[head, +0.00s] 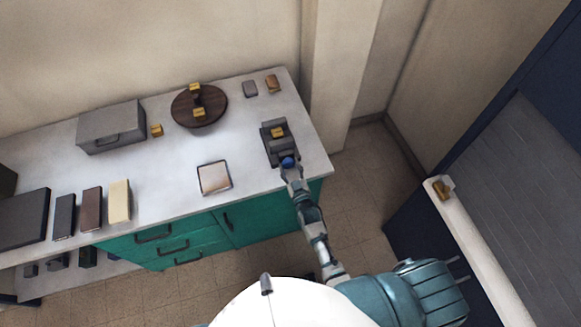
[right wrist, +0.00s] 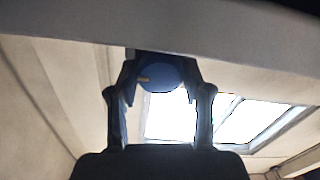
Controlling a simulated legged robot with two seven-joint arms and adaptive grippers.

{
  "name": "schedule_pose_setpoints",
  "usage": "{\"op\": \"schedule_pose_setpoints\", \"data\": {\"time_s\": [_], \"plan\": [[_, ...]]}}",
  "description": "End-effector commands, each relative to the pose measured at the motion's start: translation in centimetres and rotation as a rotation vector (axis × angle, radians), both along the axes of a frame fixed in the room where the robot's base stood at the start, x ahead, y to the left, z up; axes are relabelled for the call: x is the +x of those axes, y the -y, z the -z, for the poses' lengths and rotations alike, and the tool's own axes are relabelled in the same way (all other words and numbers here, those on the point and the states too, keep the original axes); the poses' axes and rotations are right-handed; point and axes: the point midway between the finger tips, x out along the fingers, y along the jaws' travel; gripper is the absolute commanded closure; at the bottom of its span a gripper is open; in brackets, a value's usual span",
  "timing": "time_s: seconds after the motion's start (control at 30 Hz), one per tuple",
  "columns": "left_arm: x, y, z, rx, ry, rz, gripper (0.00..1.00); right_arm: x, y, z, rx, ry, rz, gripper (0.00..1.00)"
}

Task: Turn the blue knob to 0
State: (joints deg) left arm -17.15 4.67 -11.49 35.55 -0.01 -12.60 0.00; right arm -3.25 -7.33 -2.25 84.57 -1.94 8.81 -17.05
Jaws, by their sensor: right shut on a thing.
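The blue knob (head: 288,162) sits on the front of a small dark grey device (head: 270,133) at the right end of the counter. In the right wrist view the round blue knob (right wrist: 160,76) shows a pale mark on its left side. My right gripper (head: 289,168) is at the knob, and in the right wrist view its two fingers (right wrist: 160,88) stand on either side of it, shut on it. No numbers or scale can be read. My left gripper is not in view.
A brown round board (head: 215,108) with yellow blocks and a grey box (head: 111,128) stand further left on the white counter (head: 255,180). A framed square plate (head: 214,178) lies near the front edge. Teal drawers (head: 185,243) are below. A white ledge (head: 470,240) stands at right.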

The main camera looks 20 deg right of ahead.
Motion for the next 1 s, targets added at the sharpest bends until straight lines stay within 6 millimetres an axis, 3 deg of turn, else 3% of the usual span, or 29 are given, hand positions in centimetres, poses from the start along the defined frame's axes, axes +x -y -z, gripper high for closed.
{"op": "schedule_pose_setpoints", "data": {"time_s": [0.03,0.57,0.6,0.7,1.0], "plan": [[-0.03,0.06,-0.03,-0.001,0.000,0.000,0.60,0.26,0.11,-0.68,0.001,0.016,0.002,0.85],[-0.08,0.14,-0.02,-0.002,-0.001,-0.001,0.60,0.26,0.11,-0.71,0.001,0.016,0.003,0.86],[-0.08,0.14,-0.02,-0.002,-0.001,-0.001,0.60,0.26,0.10,-0.72,0.001,0.017,0.002,0.48],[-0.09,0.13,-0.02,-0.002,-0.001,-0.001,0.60,0.21,0.11,-0.58,0.000,0.014,0.002,0.26],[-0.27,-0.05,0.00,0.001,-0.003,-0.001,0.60,0.04,0.15,-0.18,-0.001,0.005,0.002,0.26]]}}
